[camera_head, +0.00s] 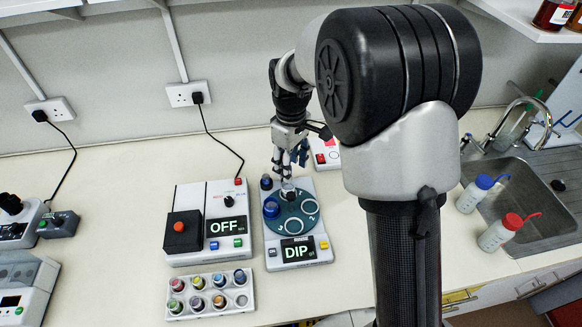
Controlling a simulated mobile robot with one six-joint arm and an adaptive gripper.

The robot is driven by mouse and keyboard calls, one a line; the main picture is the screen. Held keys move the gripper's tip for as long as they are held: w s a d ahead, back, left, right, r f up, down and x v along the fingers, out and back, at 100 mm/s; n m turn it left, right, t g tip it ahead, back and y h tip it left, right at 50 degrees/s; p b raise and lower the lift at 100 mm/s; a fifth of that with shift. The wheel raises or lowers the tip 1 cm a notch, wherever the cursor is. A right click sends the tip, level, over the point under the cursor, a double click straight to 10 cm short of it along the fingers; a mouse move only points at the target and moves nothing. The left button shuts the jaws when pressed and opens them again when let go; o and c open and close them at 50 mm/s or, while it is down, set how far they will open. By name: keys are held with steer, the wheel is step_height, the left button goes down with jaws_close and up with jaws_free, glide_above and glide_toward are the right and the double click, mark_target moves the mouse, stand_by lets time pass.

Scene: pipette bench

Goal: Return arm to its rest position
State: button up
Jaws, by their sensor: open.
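My gripper (290,160) hangs above the back part of a white device with a teal round plate (292,212) and a display reading DIP. Its fingers point down, apart from each other. A small pale vial (288,192) stands on the plate just below the fingertips; I cannot tell whether they touch it. A blue-topped item (271,209) sits at the left of the plate. My arm reaches from the right side of the picture, bent over the bench.
A white box with a red button and OFF display (227,228) stands left of the device. A white rack of coloured vials (177,307) is in front. Wash bottles with blue (468,200) and red caps (492,238) stand by the sink (540,195). A shelf (530,14) overhangs at upper right.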

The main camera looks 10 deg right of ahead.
stand_by(0.3)
steer(key=s+d+r+m+t+b, duration=0.1)
steer(key=s+d+r+m+b, duration=0.1)
steer(key=s+r, duration=0.4)
steer(key=s+d+r+m+t+b, duration=0.1)
steer(key=s+d+r+m, duration=0.2)
steer(key=s, duration=0.5)
steer(key=s+d+m+t+b, duration=0.1)
steer(key=s+m, duration=0.3)
steer(key=s, duration=0.9)
steer(key=shift+s+f+t+b, duration=0.25)
steer(key=shift+s+t+b, duration=0.15)
steer(key=shift+t+b, duration=0.45)
